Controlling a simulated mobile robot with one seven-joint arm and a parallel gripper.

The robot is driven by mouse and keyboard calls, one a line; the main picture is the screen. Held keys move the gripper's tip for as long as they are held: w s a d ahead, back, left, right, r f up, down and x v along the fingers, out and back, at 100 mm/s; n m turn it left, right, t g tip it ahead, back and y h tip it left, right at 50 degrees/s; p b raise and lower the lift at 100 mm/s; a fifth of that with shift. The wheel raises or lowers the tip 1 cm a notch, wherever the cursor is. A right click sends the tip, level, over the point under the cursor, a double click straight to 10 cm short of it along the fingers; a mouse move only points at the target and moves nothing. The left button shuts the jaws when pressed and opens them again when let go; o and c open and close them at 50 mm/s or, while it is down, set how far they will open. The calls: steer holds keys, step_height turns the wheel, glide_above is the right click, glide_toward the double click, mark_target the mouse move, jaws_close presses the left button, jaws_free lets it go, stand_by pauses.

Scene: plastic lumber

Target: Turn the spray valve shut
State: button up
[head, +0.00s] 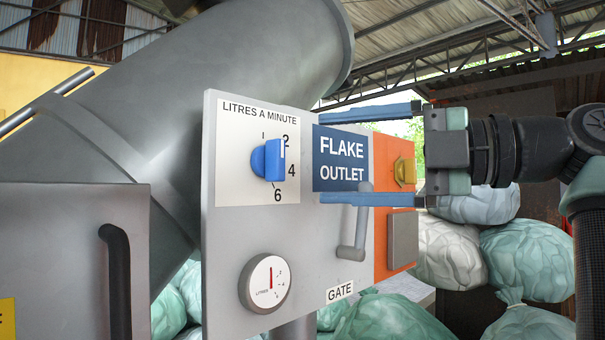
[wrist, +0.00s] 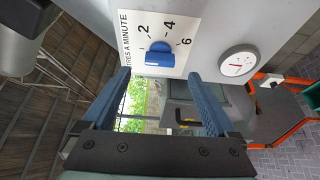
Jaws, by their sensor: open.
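The spray valve looks to be the blue knob (head: 268,160) on the white "LITRES A MINUTE" dial plate (head: 230,180), marked up to 6. Its white mark appears to point up and right, near the 2. The knob also shows in the wrist view (wrist: 160,56), unobstructed. My gripper (head: 323,158) is open and empty, its blue fingers one above the other, to the right of the knob in the head view. In the wrist view the gripper (wrist: 160,77) has its fingertips either side of the knob, apart from it.
A round litres gauge (head: 266,284) sits below the dial. A "FLAKE OUTLET" sign (head: 341,160), a grey gate lever (head: 352,235) and an orange panel with a yellow knob (head: 404,172) are to the right. A large grey tube (head: 200,90) rises behind; filled bags (head: 530,262) lie at right.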

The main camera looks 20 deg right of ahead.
steer(key=b+v, duration=0.1)
steer(key=v, duration=0.5)
steer(key=shift+d, duration=0.1)
stand_by(0.4)
